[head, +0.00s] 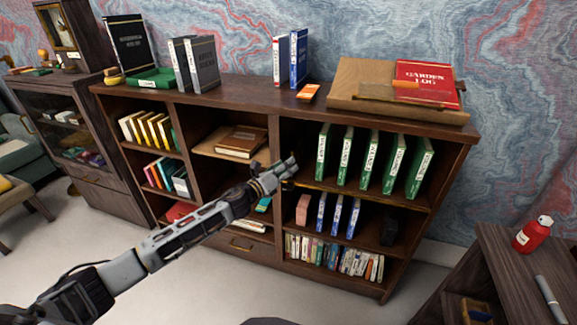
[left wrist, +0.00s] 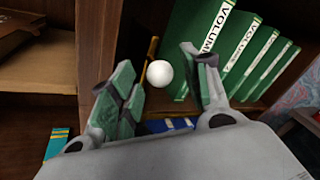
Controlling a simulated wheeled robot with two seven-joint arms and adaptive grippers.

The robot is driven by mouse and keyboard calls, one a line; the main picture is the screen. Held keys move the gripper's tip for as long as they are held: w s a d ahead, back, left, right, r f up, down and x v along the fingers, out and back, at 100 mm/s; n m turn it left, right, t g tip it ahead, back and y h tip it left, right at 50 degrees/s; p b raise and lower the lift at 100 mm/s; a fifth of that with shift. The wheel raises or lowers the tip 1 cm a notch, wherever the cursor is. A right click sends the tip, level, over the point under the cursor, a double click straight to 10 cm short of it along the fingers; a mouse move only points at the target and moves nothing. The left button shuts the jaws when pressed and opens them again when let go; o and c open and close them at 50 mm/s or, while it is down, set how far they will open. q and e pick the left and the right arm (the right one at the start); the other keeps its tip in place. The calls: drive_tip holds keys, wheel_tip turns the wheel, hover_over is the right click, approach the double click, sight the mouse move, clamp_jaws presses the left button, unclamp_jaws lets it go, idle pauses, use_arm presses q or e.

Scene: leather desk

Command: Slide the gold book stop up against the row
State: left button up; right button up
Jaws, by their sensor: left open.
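The gold book stop (left wrist: 152,48) shows in the left wrist view as a thin gold upright with a white ball (left wrist: 159,73) in front of it; I cannot tell whether they are joined. It stands left of the row of green volumes (left wrist: 233,65), which also shows on the upper right shelf in the head view (head: 370,158). My left gripper (head: 291,168) is open at that shelf's left end. In the left wrist view its fingers (left wrist: 157,63) are on either side of the ball, with no clear contact. In the head view the gripper hides most of the stop. My right gripper is out of view.
A wooden divider (left wrist: 97,45) stands close left of the fingers. A slanted stand with a red garden log (head: 428,84) sits on top. The green volumes stand with gaps between them.

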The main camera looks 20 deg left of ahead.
use_arm(q)
drive_tip(key=shift+x, duration=0.95)
drive_tip(key=shift+c, duration=0.5)
clamp_jaws()
